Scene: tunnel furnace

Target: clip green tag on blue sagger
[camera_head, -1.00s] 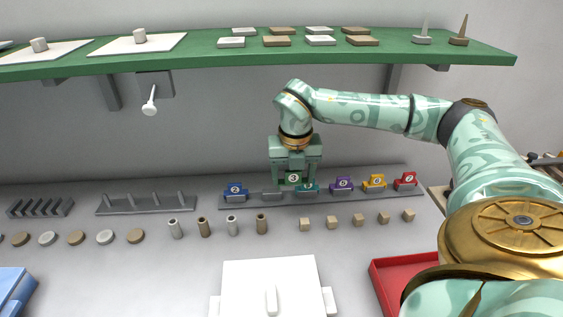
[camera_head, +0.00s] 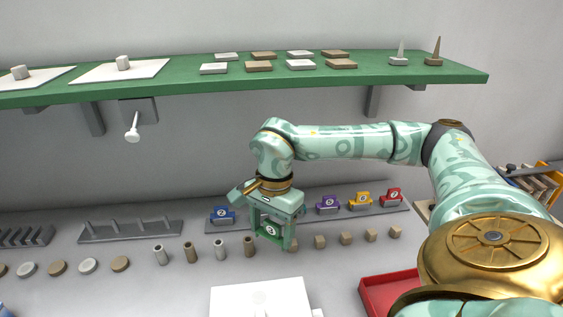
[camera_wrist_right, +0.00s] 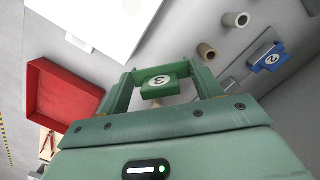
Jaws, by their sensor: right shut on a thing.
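The green tag (camera_head: 270,231), marked with a 3, is held between the fingers of my right gripper (camera_head: 272,234). My right gripper is shut on it, above the row of small blocks and in front of the tag rack. In the right wrist view, the green tag (camera_wrist_right: 163,80) sits between the fingertips, clear of other things. Only a sliver of a blue thing (camera_head: 4,311) shows at the lower left corner; it may be the blue sagger, and most of it is out of frame. My left gripper is not in view.
The tag rack (camera_head: 243,226) holds blue (camera_head: 222,215), purple (camera_head: 328,205), yellow (camera_head: 360,201) and red (camera_head: 391,198) tags. A white box (camera_head: 230,300) stands front centre, a red tray (camera_head: 371,297) to its right. A green shelf (camera_head: 200,83) runs above. Small cylinders stand left of the gripper.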

